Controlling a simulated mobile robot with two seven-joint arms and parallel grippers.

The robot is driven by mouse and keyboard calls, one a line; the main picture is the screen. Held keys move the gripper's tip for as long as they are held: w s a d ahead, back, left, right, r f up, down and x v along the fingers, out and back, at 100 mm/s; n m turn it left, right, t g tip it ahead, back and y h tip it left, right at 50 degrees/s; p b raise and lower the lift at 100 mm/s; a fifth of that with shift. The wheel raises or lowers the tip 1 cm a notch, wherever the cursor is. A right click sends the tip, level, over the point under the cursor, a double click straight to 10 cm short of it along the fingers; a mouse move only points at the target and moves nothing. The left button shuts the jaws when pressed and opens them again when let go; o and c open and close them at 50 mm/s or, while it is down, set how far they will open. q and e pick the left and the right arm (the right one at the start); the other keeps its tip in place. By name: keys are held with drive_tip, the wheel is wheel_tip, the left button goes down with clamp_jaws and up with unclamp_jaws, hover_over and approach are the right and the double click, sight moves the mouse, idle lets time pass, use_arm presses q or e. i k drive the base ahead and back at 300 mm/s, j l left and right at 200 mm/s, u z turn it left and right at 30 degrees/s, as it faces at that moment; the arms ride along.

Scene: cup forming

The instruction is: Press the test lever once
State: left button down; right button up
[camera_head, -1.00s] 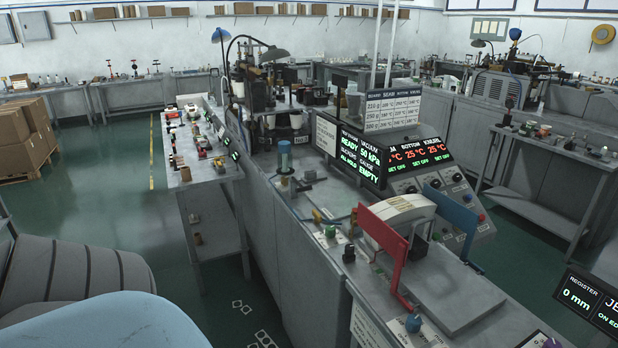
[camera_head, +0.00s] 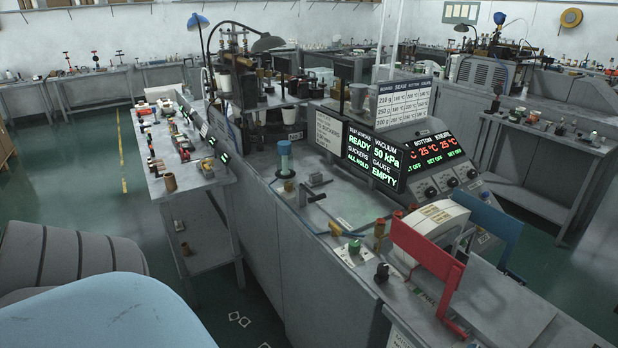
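No lever is clearly labelled as the test lever at this size. A small lever with a dark grip (camera_head: 317,197) stands on the grey bench (camera_head: 262,185), left of the display. A thin rod with a yellow end (camera_head: 336,229) lies in front of it. The display (camera_head: 374,164) shows a test stroke line reading READY, vacuum 50 kPa, suckers ALL HOLD and gauge EMPTY. Neither of my grippers is in view.
A red bracket (camera_head: 428,252) and a blue bracket (camera_head: 488,224) flank a white curved part (camera_head: 440,219). A green knob (camera_head: 354,247), a black knob (camera_head: 382,272) and a blue-topped cylinder (camera_head: 286,157) stand on the bench. A side table (camera_head: 188,181) is at left.

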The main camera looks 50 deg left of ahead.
sight(314, 198)
drive_tip(key=j, duration=0.55)
drive_tip(key=k+j, duration=0.1)
drive_tip(key=j, duration=0.4)
drive_tip(key=k+j, duration=0.1)
drive_tip(key=j, duration=0.45)
